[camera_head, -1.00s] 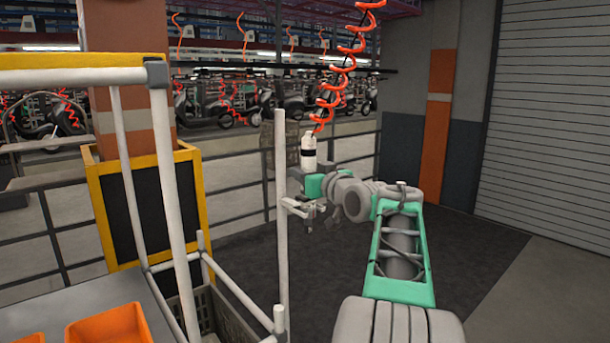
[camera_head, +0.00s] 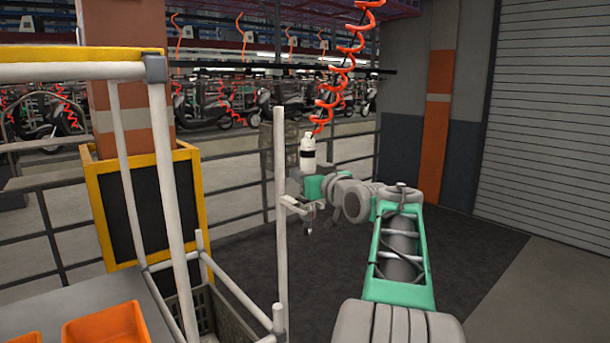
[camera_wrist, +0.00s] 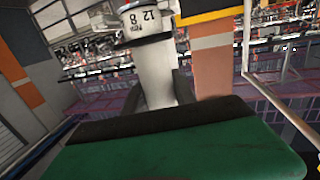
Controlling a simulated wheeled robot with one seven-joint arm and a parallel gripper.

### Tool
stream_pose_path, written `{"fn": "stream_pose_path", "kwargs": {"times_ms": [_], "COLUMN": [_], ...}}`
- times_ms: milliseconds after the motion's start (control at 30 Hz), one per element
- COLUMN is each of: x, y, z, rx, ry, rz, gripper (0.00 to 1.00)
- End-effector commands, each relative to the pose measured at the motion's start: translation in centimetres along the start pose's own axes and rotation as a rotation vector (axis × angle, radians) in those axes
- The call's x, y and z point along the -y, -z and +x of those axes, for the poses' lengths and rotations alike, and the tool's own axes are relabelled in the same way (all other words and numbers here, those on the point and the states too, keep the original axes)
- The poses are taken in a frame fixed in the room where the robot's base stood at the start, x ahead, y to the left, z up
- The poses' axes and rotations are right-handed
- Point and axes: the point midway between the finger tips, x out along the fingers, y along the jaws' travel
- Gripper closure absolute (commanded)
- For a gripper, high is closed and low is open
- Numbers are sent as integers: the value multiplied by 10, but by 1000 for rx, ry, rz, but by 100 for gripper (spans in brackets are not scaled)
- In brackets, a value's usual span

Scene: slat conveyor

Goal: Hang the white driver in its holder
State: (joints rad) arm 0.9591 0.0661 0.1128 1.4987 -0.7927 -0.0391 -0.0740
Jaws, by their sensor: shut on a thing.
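The white driver (camera_head: 307,153), with a dark band around it, stands upright under a red coiled cord (camera_head: 328,95). In the wrist view its pale body (camera_wrist: 153,72) rises between the dark fingers, with a printed white collar at the top. My gripper (camera_wrist: 160,92) is shut on it; the fingers are small and partly hidden in the head view. A small pale bracket (camera_head: 292,205), apparently the holder, is fixed to the white post (camera_head: 281,230), just below and left of my gripper. I cannot tell whether the driver touches it.
A white-framed cart (camera_head: 180,220) with orange bins (camera_head: 105,325) stands at left. A yellow-framed dark board (camera_head: 150,215) is behind it. A railing (camera_head: 235,220) runs behind the post. The dark floor mat (camera_head: 490,270) at right is clear.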

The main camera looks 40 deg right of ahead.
Motion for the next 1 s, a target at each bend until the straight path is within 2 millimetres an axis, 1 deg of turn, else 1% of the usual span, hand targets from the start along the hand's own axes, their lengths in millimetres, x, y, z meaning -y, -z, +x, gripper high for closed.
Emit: {"fn": "stream_pose_path", "kwargs": {"times_ms": [467,1000], "x": [0,0], "y": [-9,-9], "z": [0,0], "rx": [-4,-5], "ry": [0,0], "rz": [-2,-3], "gripper": [100,100]}}
